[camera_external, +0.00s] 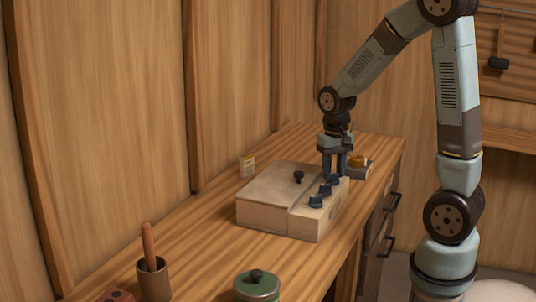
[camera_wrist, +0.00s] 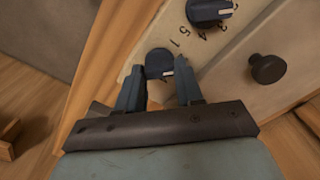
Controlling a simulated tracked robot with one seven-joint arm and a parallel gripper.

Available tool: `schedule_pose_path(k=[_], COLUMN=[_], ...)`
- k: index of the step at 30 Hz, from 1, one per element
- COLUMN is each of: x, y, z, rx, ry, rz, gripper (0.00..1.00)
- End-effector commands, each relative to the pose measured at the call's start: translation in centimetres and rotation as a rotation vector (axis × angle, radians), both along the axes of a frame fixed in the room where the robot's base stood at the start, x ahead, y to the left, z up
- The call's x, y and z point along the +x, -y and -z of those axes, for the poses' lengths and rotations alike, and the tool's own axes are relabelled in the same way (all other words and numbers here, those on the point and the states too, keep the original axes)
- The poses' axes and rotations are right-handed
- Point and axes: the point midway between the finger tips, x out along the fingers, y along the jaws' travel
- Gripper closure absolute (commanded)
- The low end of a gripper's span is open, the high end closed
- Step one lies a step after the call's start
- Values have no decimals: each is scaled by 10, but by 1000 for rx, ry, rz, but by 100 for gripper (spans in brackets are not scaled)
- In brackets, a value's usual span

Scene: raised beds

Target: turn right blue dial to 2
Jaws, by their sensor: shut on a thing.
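A pale wooden box (camera_external: 268,220) on the bench carries a row of dark blue dials on its sloped front strip. My gripper (camera_external: 335,174) points down at the far end of this row, at the farthest dial (camera_external: 333,180). In the wrist view, that end dial (camera_wrist: 158,62) sits between the two fingertips of my gripper (camera_wrist: 160,80), which are shut on it. A white pointer mark shows at its lower right edge; the number it points to cannot be read. A neighbouring blue dial (camera_wrist: 208,10) shows above, with numerals between the two.
A black knob (camera_external: 298,176) stands on the box top and shows close to the dials in the wrist view (camera_wrist: 267,68). Behind the gripper is a small box with a yellow part (camera_external: 358,162). A green tin (camera_external: 257,287) and a cup with a pestle (camera_external: 153,278) stand at the front.

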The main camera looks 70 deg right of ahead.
Motion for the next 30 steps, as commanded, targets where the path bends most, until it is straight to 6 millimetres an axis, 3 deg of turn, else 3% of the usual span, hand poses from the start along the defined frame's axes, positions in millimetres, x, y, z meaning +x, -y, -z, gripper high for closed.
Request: schedule_pose_path(k=[16,17,24,30], x=[1,1,0,0], y=[-1,-1,0,0], z=[0,0,0,0], rx=[0,0,1,0], ry=[1,1,1,0], rz=[30,30,30,30], gripper=[94,63,40,38])
